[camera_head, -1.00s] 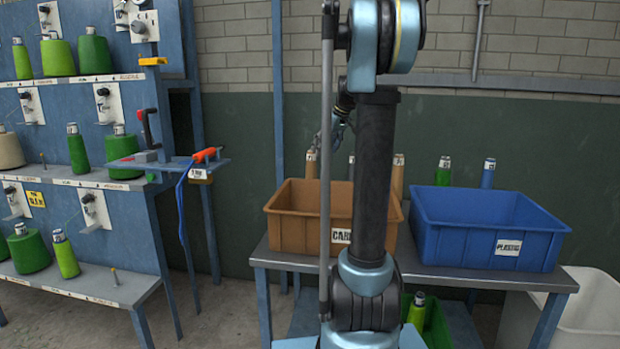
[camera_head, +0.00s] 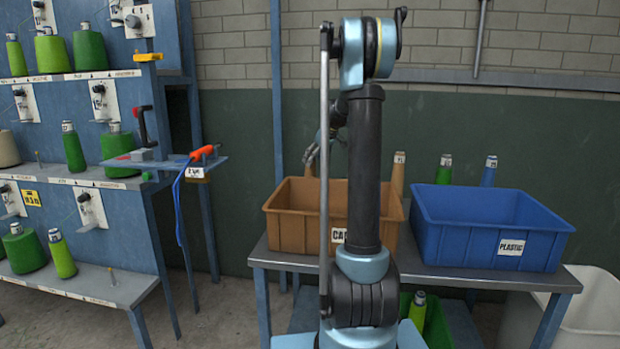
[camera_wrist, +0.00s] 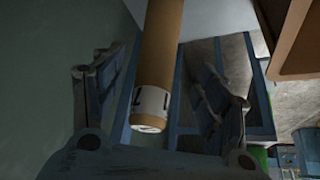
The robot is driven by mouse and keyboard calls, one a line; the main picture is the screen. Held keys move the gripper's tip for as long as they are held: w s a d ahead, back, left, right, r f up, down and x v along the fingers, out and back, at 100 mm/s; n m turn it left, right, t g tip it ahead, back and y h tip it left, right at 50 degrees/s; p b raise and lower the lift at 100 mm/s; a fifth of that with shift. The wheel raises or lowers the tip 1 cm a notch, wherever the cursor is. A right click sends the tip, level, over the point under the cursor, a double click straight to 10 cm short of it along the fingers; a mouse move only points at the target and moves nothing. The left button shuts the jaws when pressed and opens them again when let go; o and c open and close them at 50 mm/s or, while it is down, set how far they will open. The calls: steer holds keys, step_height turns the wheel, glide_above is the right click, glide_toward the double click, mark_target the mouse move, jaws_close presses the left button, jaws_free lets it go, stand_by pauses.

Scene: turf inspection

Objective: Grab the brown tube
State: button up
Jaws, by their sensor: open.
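A brown tube (camera_wrist: 160,60) with a white label band (camera_wrist: 151,104) shows large in the wrist view, between the spread fingers of my gripper (camera_wrist: 160,78). The fingers are open and a gap shows on both sides of the tube. In the head view my gripper (camera_head: 318,148) is small, behind the brown crate (camera_head: 290,228) near the wall. A brown tube (camera_head: 310,170) is partly visible beneath it there. Another brown tube (camera_head: 399,172) stands farther right, its lower part hidden by the crate.
A blue crate (camera_head: 460,228) marked plastic stands right of the brown one on a table (camera_head: 430,276). Green (camera_head: 445,168) and blue (camera_head: 489,172) tubes stand behind it. A blue rack with green cones (camera_head: 88,48) is at left, with a side shelf (camera_head: 150,162) jutting toward the crates.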

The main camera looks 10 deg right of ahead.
mark_target(311, 174)
steer(key=shift+x, duration=3.45)
steer(key=shift+w+d+r, duration=0.1)
steer(key=c, duration=1.1)
